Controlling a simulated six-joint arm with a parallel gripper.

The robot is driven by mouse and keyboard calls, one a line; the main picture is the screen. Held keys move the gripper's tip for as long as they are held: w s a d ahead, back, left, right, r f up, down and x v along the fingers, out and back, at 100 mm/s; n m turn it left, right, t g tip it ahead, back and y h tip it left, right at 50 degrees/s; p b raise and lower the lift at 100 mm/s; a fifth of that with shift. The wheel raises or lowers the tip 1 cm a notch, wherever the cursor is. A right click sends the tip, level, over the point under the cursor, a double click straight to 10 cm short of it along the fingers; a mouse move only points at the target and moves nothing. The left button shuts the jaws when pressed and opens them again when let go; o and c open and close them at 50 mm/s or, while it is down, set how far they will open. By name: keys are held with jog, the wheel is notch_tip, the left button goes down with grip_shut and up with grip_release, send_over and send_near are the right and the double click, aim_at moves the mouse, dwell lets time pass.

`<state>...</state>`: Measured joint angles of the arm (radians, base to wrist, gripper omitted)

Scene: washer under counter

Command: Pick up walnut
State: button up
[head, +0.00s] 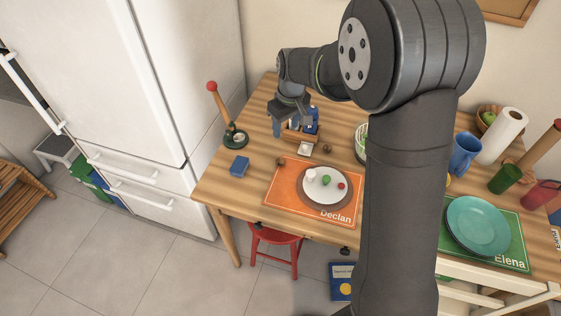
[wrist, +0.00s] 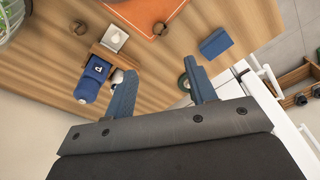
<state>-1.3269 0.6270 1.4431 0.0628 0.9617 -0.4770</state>
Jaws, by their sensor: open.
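My gripper (head: 291,116) is above the back left of the table, beside a small wooden caddy.
The wooden caddy (wrist: 108,56) holds a blue shaker (wrist: 94,75) and a white-topped piece (wrist: 115,38) close by my fingers. A blue block (head: 239,166) and a green-based stand with a red knob (head: 212,87) are at left. A plate (head: 326,197) sits on the orange mat (head: 283,195).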

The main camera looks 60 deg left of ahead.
send_over(281, 159)
jog(key=f, duration=1.1)
jog(key=shift+w+d+f, duration=0.15)
jog(key=shift+d, duration=0.25)
jog(key=shift+a+f, duration=0.25)
jog(key=shift+f, duration=1.05)
jog(key=shift+a+f, duration=0.2)
jog(key=shift+f, duration=1.1)
jog(key=c, duration=1.1)
